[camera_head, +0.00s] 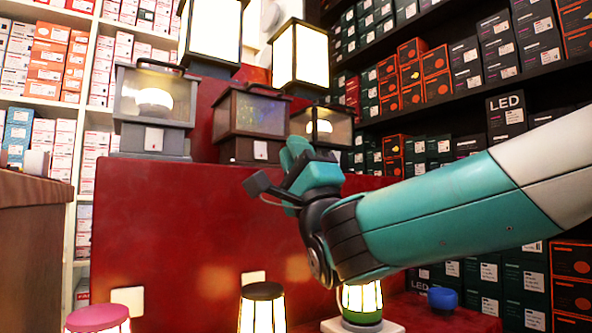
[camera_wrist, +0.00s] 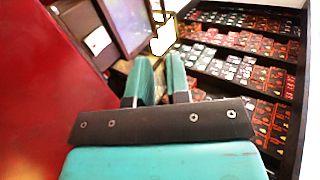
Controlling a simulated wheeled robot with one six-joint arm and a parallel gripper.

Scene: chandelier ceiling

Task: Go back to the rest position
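My arm reaches in from the right in the head view. My teal gripper (camera_head: 298,155) is raised in front of the red display stand, just below and in front of the small lantern at the right of its top. In the wrist view, the two teal fingers (camera_wrist: 162,82) stand apart with a narrow gap and nothing between them. The gripper is partly open and empty.
The red stand (camera_head: 180,230) holds several lanterns, including a grey one (camera_head: 152,108) and a brown one (camera_head: 250,122). Below are a pink-topped lamp (camera_head: 98,318), a dark-topped lamp (camera_head: 262,292), a green lamp (camera_head: 362,297) and a blue cup (camera_head: 442,298). Box shelves (camera_head: 470,60) fill the right.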

